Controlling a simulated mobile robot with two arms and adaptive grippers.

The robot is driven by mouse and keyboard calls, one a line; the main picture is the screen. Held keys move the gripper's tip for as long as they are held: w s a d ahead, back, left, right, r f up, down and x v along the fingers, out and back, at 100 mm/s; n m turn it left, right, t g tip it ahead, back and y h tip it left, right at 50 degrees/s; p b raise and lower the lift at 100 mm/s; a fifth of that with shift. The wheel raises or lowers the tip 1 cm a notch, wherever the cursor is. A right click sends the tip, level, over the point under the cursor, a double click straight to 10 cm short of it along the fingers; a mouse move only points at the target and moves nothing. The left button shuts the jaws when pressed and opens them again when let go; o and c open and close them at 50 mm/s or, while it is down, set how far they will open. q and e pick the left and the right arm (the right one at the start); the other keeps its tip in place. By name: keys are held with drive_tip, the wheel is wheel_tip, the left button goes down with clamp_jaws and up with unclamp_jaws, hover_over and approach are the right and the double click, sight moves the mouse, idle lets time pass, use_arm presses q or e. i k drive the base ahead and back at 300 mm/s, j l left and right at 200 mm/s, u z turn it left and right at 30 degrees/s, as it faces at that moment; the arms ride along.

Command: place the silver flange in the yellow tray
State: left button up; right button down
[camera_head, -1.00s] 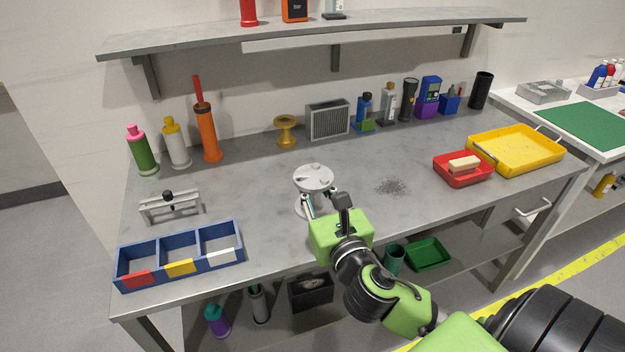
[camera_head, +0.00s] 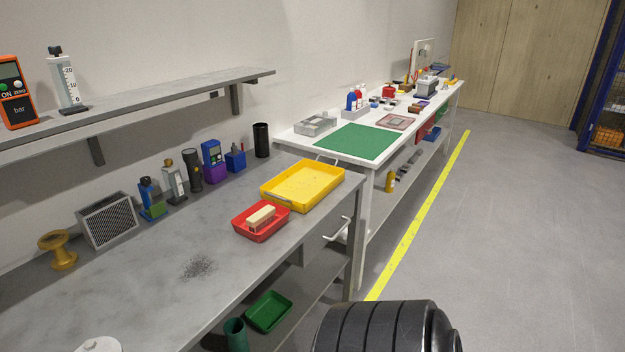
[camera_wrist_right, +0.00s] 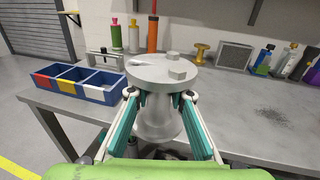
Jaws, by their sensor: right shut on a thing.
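In the right wrist view my right gripper (camera_wrist_right: 162,106) is shut around the stem of the silver flange (camera_wrist_right: 160,74), just under its wide round top. The flange is grey, upright, with small raised blocks on the top and a wider lower part. I cannot tell whether its foot touches the bench. In the head view only part of its top (camera_head: 100,345) shows at the bottom left edge. The yellow tray (camera_head: 271,198) lies at the right end of the grey bench, empty, far from the gripper. My left gripper is not in view.
A red tray (camera_head: 239,229) holding a pale block (camera_head: 262,217) sits just before the yellow tray. Bottles, a grille box (camera_head: 107,221) and a gold spool (camera_head: 58,250) line the back. A blue bin (camera_wrist_right: 101,91) stands left.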

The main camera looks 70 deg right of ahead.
sight(305, 186)
drive_tip(key=k+l, duration=0.1)
drive_tip(key=l, duration=0.45)
drive_tip(key=k+l, duration=0.1)
drive_tip(key=l, duration=0.45)
drive_tip(key=k+l, duration=0.1)
drive_tip(key=l, duration=0.45)
drive_tip(key=k+l, duration=0.1)
drive_tip(key=l, duration=0.45)
drive_tip(key=k+l, duration=0.1)
drive_tip(key=l, duration=0.45)
drive_tip(key=k+l, duration=0.1)
drive_tip(key=l, duration=0.45)
